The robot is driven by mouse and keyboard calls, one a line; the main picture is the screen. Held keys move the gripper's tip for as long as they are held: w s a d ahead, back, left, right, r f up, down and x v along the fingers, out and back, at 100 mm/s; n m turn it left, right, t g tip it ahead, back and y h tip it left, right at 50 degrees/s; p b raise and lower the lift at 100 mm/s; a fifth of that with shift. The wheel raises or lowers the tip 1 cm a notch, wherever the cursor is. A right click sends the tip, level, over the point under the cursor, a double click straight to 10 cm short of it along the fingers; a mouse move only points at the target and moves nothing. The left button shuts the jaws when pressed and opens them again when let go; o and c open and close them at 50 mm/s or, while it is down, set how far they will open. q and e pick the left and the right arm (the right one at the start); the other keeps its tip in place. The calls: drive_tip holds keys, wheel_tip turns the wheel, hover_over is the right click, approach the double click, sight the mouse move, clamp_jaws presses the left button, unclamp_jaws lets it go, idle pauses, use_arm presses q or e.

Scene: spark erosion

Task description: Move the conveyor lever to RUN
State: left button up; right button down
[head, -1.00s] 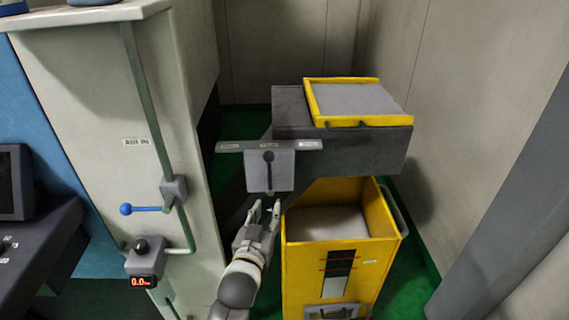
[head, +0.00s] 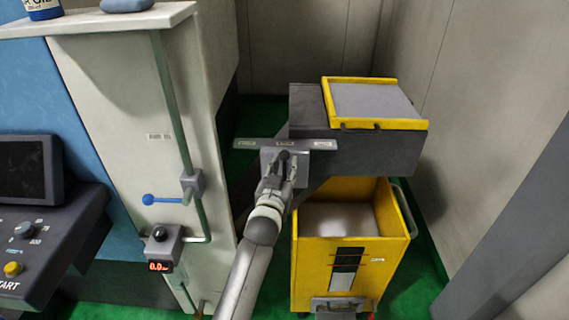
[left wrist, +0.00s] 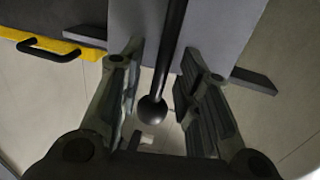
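The conveyor lever is a dark rod with a ball knob (left wrist: 152,109), clear in the left wrist view. It comes out of a grey box (head: 266,156) below a label bar (head: 246,143) with three small labels, on the dark conveyor. The label text is too small to read. My left gripper (head: 285,160) is in front of the box and mostly hides the lever in the head view. In the left wrist view its two fingers (left wrist: 160,100) are apart, one on each side of the rod and knob, with gaps visible. My right gripper is out of view.
A yellow cart (head: 322,250) stands under the conveyor, and a yellow-rimmed tray (head: 375,100) tops it. The white machine cabinet (head: 120,110) with a blue-handled valve (head: 150,199) stands left of my arm. A grey wall is at the right.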

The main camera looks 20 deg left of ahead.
use_arm(q)
drive_tip(key=shift+w, duration=0.35)
clamp_jaws()
